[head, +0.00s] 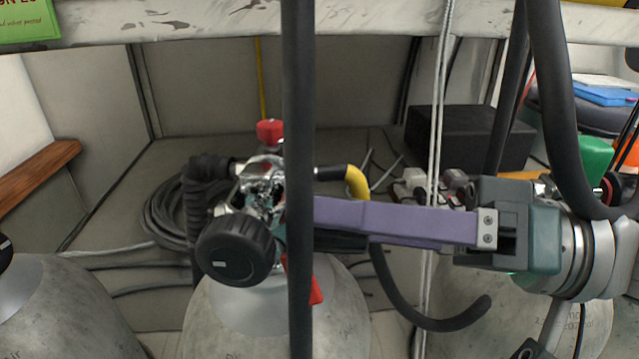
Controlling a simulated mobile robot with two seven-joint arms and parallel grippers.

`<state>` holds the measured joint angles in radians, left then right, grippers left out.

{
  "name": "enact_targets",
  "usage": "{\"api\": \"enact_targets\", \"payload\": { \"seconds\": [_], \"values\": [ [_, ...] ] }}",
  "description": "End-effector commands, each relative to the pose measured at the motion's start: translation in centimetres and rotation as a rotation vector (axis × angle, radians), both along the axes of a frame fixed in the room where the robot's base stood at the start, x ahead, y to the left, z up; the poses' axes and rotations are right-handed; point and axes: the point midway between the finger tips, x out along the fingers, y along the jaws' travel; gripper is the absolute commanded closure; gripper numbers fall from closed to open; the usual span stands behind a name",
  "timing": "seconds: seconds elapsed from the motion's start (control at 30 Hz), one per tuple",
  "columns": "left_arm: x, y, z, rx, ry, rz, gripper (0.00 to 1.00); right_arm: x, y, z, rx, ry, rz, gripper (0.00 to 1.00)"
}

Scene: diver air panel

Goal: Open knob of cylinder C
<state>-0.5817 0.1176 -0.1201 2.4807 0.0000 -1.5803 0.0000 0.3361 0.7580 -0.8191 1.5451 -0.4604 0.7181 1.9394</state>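A gas cylinder (210,325) stands upright in the lower middle of the head view. Its metal valve (262,190) carries a large round black knob (235,250) facing me and a smaller red knob (270,131) on top. I cannot read a letter C on any cylinder. My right gripper (322,215) comes in from the right, its long purple finger pointing left at the valve. Its tip ends beside or behind a vertical black hose, right of the black knob. I cannot tell whether it touches the valve or how far the fingers are apart. My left gripper is not in view.
The vertical black hose (298,80) crosses in front of the valve. Other cylinders stand at lower left (55,310) and lower right (590,325). A pale beam (380,22) spans the top. A black box (468,138) and coiled hose (165,215) lie behind.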

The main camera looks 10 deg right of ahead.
Motion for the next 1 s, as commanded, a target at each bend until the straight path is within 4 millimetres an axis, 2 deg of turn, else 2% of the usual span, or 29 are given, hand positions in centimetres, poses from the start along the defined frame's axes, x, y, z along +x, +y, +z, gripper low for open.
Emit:
{"api": "enact_targets", "payload": {
  "seconds": [0.2, 0.9, 1.0],
  "values": [
    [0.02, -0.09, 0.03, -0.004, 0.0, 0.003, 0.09, -0.01, 0.02, 0.03, 0.0, 0.0, 0.0, 0.21],
    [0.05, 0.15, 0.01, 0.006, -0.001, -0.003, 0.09, -0.02, 0.0, 0.02, 0.001, 0.0, 0.001, 0.99],
    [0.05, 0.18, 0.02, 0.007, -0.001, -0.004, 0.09, -0.02, 0.0, 0.03, 0.0, -0.001, 0.001, 1.0]
  ]
}}
